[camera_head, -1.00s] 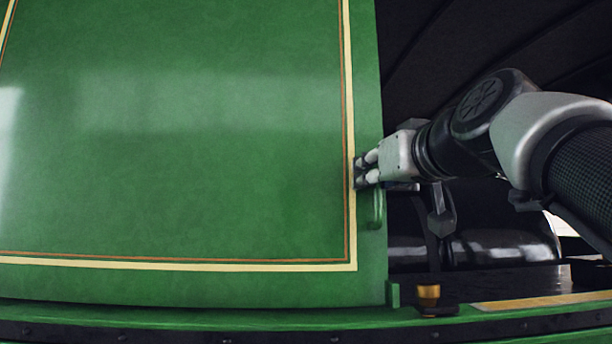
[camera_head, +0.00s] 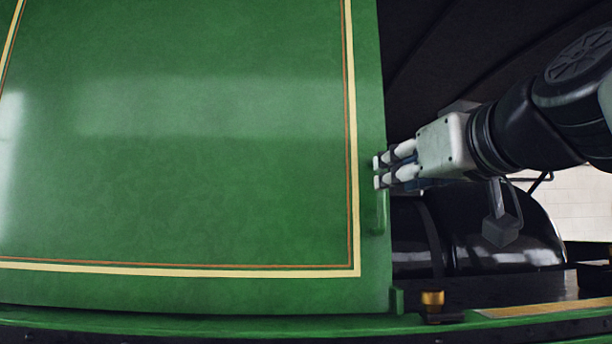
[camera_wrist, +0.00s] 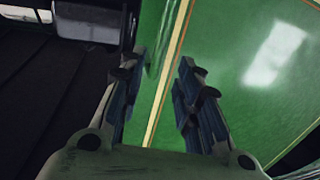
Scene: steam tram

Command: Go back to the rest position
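My gripper (camera_head: 380,172) is at the right edge of a large green panel (camera_head: 200,150) with cream and orange lining. Its fingers point left. A green upright handle (camera_head: 381,212) on the panel's right edge is just below the fingertips. My arm reaches in from the right side of the head view. I cannot tell whether a fingertip touches the panel.
A dark opening lies right of the panel, with a glossy black rounded body (camera_head: 500,235) inside. A green sill (camera_head: 200,325) runs along the bottom, with a small brass fitting (camera_head: 432,299) on it. A pale wall (camera_head: 585,205) shows at far right.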

